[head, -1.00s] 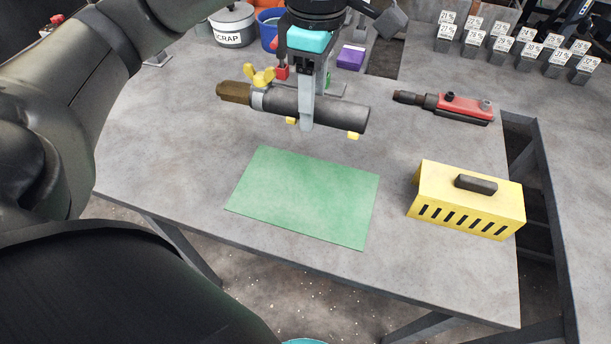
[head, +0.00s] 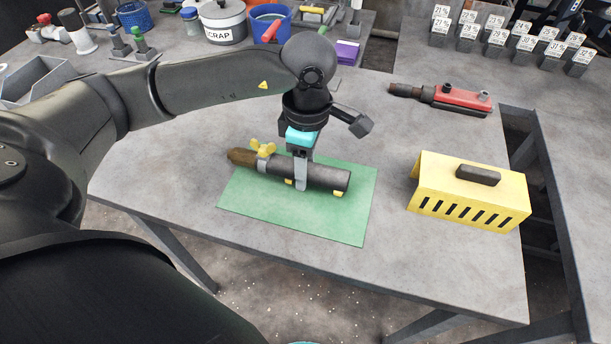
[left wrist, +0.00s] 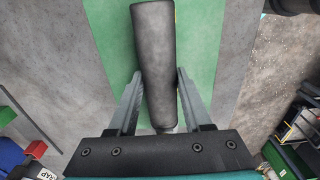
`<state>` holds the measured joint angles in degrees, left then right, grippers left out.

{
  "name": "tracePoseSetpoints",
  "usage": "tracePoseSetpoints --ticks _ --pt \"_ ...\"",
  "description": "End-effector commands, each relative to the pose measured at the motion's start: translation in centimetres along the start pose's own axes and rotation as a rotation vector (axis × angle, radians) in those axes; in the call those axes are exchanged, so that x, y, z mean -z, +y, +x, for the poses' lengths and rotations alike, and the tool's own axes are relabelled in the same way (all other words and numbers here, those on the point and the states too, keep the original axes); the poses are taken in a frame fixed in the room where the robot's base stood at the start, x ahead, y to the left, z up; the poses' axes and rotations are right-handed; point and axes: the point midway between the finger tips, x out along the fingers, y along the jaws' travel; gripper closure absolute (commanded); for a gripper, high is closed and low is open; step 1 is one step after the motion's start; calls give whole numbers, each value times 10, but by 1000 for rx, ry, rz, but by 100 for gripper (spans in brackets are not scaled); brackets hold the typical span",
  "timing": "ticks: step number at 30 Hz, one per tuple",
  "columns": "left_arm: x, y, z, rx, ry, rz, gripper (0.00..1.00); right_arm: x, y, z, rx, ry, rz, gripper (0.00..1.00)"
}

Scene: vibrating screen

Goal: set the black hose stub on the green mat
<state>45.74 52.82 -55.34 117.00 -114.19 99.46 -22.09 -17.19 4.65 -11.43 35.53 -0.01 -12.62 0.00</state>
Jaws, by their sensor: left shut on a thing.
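The black hose stub (head: 327,178) is a dark cylinder with a yellow wing clamp (head: 263,150) and a brown end (head: 241,156). My left gripper (head: 301,183) is shut around its middle. The stub lies roughly level over the upper part of the green mat (head: 300,222); I cannot tell whether its small yellow feet touch the mat. In the left wrist view the stub (left wrist: 155,65) sits between the two fingers (left wrist: 158,100), with the green mat (left wrist: 195,50) behind it. My right gripper is not in view.
A yellow slotted cover (head: 440,192) stands right of the mat. A red and black tool (head: 455,98) lies behind it. The scrap pot (head: 222,22), a blue bin (head: 268,20) and a purple box (head: 347,50) are at the back. The table around the mat is mostly clear.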

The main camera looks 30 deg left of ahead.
Motion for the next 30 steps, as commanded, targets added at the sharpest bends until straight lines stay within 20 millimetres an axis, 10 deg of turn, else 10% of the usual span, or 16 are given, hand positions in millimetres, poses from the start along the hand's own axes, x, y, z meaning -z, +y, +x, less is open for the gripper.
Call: tracePoseSetpoints --ticks 17,18,25,30 --pt "-1 0 33 -2 -1 0 100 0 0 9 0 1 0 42" --pt "-1 0 33 0 0 0 47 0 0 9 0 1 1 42" --pt "-1 0 32 0 0 0 21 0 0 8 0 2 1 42" --pt "-1 0 32 0 0 0 21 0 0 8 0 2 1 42"
